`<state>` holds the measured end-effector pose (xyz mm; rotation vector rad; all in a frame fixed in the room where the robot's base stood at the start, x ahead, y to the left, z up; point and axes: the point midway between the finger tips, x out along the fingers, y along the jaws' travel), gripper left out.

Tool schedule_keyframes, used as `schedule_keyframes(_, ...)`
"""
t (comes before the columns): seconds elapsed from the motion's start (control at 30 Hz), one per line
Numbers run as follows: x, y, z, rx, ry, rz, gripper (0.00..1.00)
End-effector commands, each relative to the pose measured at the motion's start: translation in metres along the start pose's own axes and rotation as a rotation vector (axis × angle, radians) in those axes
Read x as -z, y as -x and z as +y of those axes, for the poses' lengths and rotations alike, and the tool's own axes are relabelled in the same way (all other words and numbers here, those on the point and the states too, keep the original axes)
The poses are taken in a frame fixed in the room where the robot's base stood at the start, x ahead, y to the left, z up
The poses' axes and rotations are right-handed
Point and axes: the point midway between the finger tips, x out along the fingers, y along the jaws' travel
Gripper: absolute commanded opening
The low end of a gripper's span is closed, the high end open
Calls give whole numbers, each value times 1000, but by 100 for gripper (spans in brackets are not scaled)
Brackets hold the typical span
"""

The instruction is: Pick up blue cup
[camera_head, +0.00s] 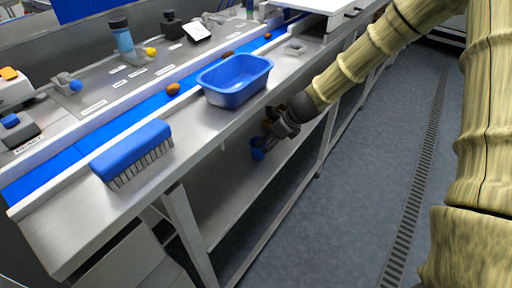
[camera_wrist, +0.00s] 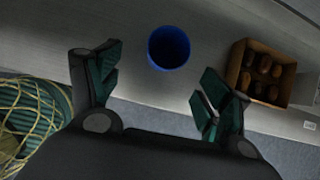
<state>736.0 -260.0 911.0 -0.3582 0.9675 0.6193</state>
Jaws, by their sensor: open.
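The blue cup (camera_wrist: 169,47) stands on a grey surface in the wrist view, just beyond and between my gripper's fingertips. It also shows in the head view (camera_head: 257,154), on the lower shelf under the bench, partly covered by my gripper. My gripper (camera_wrist: 157,80) is open and empty, with its two fingers spread to either side of the cup's line. In the head view my gripper (camera_head: 266,136) is at the bench's front side, below the worktop and close to the cup.
A brown box (camera_wrist: 233,72) holding several dark brown things stands right of the cup. A green netted thing (camera_wrist: 28,108) is at left. Above, the worktop carries a blue tub (camera_head: 235,92), a blue brush (camera_head: 132,147) and a blue belt (camera_head: 110,126). The floor at right is clear.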

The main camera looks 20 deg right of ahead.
Motion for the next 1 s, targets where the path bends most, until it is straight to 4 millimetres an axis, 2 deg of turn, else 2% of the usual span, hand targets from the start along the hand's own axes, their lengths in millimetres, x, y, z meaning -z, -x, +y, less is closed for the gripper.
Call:
schedule_keyframes(0.17,-3,-3,-6,1,-36,-14,78)
schedule_keyframes(0.6,-4,-44,-6,1,-30,-13,78)
schedule_keyframes(1.0,-4,-59,-5,0,-28,-12,78)
